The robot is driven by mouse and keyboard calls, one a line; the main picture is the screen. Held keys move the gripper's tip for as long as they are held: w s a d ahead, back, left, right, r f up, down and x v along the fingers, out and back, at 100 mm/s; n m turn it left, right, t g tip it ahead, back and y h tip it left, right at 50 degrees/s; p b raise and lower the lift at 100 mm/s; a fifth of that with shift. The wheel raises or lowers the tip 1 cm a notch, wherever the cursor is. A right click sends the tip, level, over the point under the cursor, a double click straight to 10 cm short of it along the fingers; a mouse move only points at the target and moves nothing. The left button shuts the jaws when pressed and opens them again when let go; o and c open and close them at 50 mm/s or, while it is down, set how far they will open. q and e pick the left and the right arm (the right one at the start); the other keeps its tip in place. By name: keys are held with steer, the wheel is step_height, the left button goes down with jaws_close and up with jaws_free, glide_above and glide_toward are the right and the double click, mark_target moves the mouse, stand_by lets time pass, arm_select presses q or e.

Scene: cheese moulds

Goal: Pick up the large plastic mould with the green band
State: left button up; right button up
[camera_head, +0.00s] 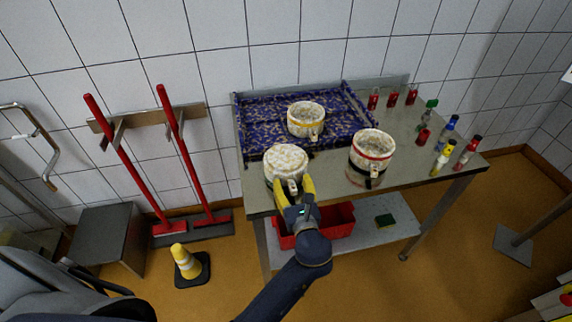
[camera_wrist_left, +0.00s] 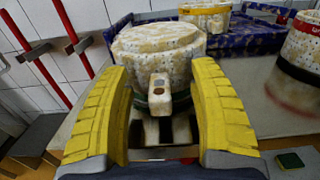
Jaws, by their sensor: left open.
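A large round whitish mould with tan blotches (camera_head: 286,160) stands at the table's front left edge. In the left wrist view the mould (camera_wrist_left: 160,48) shows a thin dark green band low on its side, partly hidden. Its stubby pale handle (camera_wrist_left: 159,95) points towards me. My left gripper (camera_head: 293,187) is open at the front of this mould. In the wrist view its yellow fingers (camera_wrist_left: 162,78) stand on either side of the handle, with gaps between. I cannot tell whether a finger touches the mould's side. My right gripper is not in view.
A red-banded mould (camera_head: 372,143) stands to the right, and a yellow-banded mould (camera_head: 306,112) behind on a blue patterned tray (camera_head: 262,118). Several small bottles (camera_head: 447,135) line the table's right side. A red crate (camera_head: 338,222) sits on the lower shelf.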

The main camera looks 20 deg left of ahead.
arm_select(q)
jaws_close()
stand_by(0.5)
stand_by(0.3)
